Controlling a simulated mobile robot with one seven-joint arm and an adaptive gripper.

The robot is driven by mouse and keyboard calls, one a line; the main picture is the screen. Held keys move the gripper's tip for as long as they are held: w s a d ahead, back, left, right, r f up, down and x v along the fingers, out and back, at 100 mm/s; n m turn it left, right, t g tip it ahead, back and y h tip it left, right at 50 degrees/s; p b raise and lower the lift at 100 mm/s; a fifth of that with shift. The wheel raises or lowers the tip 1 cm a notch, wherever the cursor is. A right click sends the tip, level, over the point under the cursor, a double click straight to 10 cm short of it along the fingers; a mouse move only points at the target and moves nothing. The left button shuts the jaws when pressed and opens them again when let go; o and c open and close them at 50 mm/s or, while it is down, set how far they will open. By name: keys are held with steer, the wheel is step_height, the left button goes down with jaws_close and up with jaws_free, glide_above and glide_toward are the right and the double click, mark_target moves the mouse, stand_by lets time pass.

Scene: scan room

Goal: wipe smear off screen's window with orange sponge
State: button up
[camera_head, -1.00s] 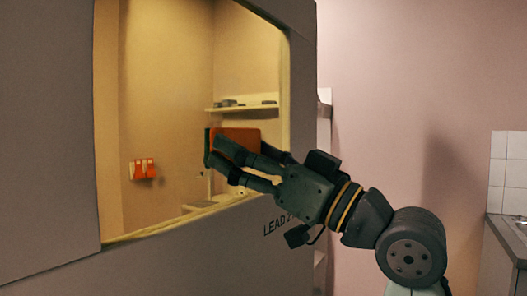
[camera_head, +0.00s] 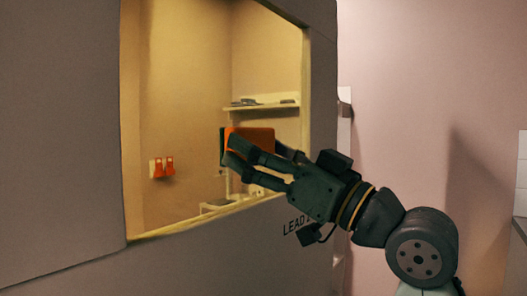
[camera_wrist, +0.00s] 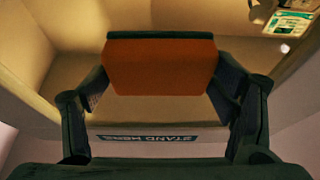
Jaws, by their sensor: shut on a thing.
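My gripper (camera_head: 258,165) is shut on the orange sponge (camera_head: 256,139), which has a dark green layer on its far side. The sponge is upright in front of the right part of the screen's window (camera_head: 185,110), with its green side toward the pane. I cannot tell whether it touches the glass. In the wrist view the sponge (camera_wrist: 160,68) sits between both fingers, with the green layer along its top edge. No smear can be made out on the window; the sponge and gripper hide part of it.
The grey screen (camera_head: 70,140) frames the window, with lettering below it at the right. Through the glass show a shelf (camera_head: 262,106) and orange items on a wall (camera_head: 161,167). Pink wall and a counter edge lie to the right.

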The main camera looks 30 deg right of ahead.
mark_target(274, 152)
steer(key=shift+w+a, duration=0.25)
steer(key=shift+w, duration=0.6)
steer(key=shift+w+d+p, duration=0.2)
steer(key=shift+w+d, duration=0.1)
steer(key=shift+d, duration=0.65)
steer(key=shift+w+d+p, duration=0.15)
steer(key=shift+w+d, duration=0.1)
steer(key=shift+d, duration=0.7)
steer(key=shift+w, duration=0.1)
steer(key=shift+a, duration=0.1)
steer(key=shift+s+a+b, duration=0.3)
steer(key=shift+a, duration=0.65)
steer(key=shift+s+a+b, duration=0.25)
steer(key=shift+a, duration=0.7)
steer(key=shift+s+d, duration=0.35)
steer(key=shift+s, duration=0.6)
steer(key=shift+s+d, duration=0.35)
steer(key=shift+s, duration=0.6)
steer(key=shift+s+d, duration=0.35)
steer(key=shift+s, duration=0.6)
